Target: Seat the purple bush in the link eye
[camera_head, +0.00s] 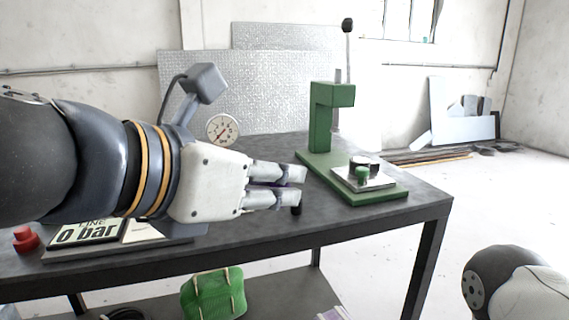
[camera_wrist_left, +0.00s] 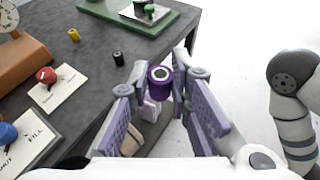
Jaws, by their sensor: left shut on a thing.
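My left gripper (camera_head: 297,186) is shut on the purple bush (camera_wrist_left: 159,76), a short purple cylinder with a dark centre, held at the fingertips. Only a sliver of the bush (camera_head: 277,184) shows between the fingers in the head view. The gripper is over the front part of the table, left of the green press. On the press base lies a silver plate (camera_head: 378,180) with a dark round part (camera_head: 366,162) and a green cylinder (camera_head: 362,174). I cannot clearly tell the link eye there. My right gripper is out of view; only part of that arm shows.
The green press (camera_head: 322,125) stands at the table's right end. A black bush (camera_wrist_left: 118,58) and a yellow bush (camera_wrist_left: 74,35) stand on the dark table (camera_head: 270,228). A gauge (camera_head: 222,130), a red knob (camera_wrist_left: 46,75) and label cards lie to the left. A green bag (camera_head: 212,294) is below.

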